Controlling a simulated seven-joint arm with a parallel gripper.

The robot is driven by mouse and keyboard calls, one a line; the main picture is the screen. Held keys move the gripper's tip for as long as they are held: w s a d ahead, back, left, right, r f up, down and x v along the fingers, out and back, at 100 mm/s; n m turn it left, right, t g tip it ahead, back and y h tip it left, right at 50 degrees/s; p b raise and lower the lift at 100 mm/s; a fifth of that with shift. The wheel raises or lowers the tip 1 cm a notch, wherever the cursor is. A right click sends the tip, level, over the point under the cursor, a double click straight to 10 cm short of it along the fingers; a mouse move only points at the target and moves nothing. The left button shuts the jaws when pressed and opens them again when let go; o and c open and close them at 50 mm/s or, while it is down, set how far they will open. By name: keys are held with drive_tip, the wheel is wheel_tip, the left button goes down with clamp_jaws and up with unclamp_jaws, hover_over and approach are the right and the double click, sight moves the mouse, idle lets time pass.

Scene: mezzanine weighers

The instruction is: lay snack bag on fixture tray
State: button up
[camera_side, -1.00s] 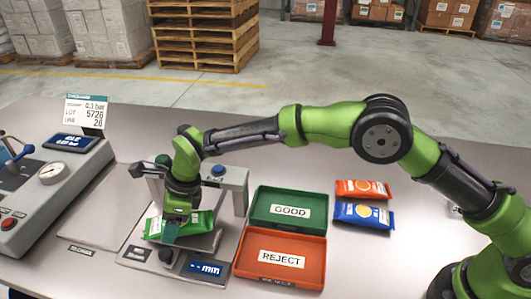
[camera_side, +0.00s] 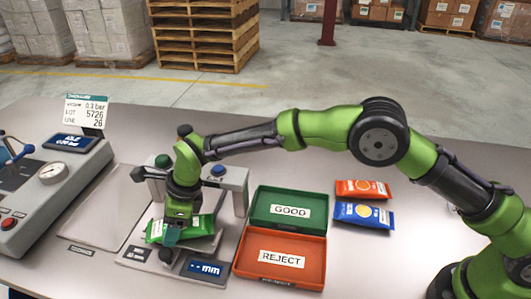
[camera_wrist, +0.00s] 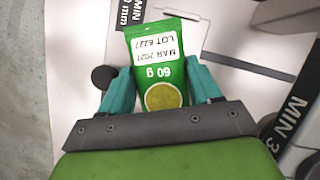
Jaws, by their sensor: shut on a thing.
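The green snack bag (camera_side: 203,226) is between the teal fingers of my gripper (camera_side: 173,234), at the measuring fixture with the mm display. In the wrist view the bag (camera_wrist: 154,49) lies lengthwise between the fingertips (camera_wrist: 158,77), its printed label and a yellow round picture showing. The pale fixture tray (camera_side: 204,244) is under the bag, partly hidden by it and my gripper. I cannot tell whether the bag touches the tray.
Fixture posts (camera_side: 240,196) with green and blue buttons stand close behind my gripper. A green GOOD bin (camera_side: 262,221) and a red REJECT bin (camera_side: 245,262) are to the right. Orange (camera_side: 350,188) and blue (camera_side: 347,213) bags lie beyond. A gauge machine (camera_side: 28,215) is at left.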

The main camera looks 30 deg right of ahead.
drive_tip(key=o, duration=1.2)
drive_tip(key=shift+s, duration=0.1)
drive_tip(key=v, duration=1.6)
drive_tip(key=shift+s+d+r+n+t+h, duration=0.35)
drive_tip(key=shift+s+d+r+n+t, duration=0.6)
drive_tip(key=shift+s+d+n, duration=3.45)
drive_tip(key=shift+s+d+r+n+t+h, duration=0.7)
drive_tip(key=shift+s+d+n, duration=1.7)
drive_tip(key=shift+d, duration=4)
drive_tip(key=shift+s+d+r+n+t+h, duration=0.1)
drive_tip(key=shift+s+d+r+n+t, duration=1.1)
drive_tip(key=shift+s+d+n, duration=2.5)
